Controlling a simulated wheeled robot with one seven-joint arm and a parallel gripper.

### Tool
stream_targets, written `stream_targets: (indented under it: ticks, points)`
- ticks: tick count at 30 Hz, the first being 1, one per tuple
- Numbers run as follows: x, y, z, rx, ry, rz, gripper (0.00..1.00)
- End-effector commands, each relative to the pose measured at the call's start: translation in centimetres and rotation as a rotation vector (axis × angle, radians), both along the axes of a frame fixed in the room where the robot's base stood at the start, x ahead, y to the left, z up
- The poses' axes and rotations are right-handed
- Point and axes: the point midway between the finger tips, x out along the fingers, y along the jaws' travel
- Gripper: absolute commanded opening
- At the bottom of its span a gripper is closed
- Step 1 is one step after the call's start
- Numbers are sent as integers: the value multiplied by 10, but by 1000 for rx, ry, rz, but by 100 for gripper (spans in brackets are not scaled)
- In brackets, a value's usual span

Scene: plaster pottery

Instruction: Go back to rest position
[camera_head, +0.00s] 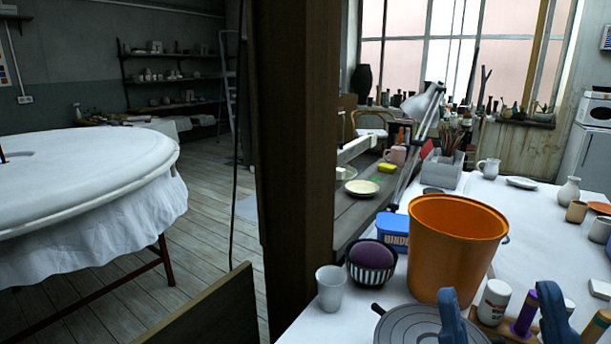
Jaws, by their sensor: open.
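My gripper (498,290) shows at the bottom right as two blue fingers pointing up, spread wide apart. It is open. A white jar (494,300) and a purple-banded bottle (525,313) show between the fingers. I see nothing held, though the lower part of the gripper is cut off by the frame edge. It is over the near part of the white table (485,207). A large orange bucket (455,255) stands just behind the left finger. A round grey lidded thing (405,328) lies left of that finger.
A translucent cup (331,288), a striped bowl (371,275) with a purple ball, and a blue box (392,229) stand left of the bucket. A thick wooden post (295,150) rises at centre. A round white-covered table (90,170) is at left, with open wooden floor (215,215) between.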

Motion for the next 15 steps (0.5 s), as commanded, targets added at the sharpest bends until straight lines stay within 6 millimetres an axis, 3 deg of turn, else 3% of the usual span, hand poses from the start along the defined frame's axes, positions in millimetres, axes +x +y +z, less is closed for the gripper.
stream_targets:
  ticks: [1, 8, 15]
  points:
    - [-8, -3, -18, 48, 75, 18, 55]
    - [-48, -20, -93, 253, 395, 85, 55]
    - [-113, -41, -166, 427, 733, 125, 55]
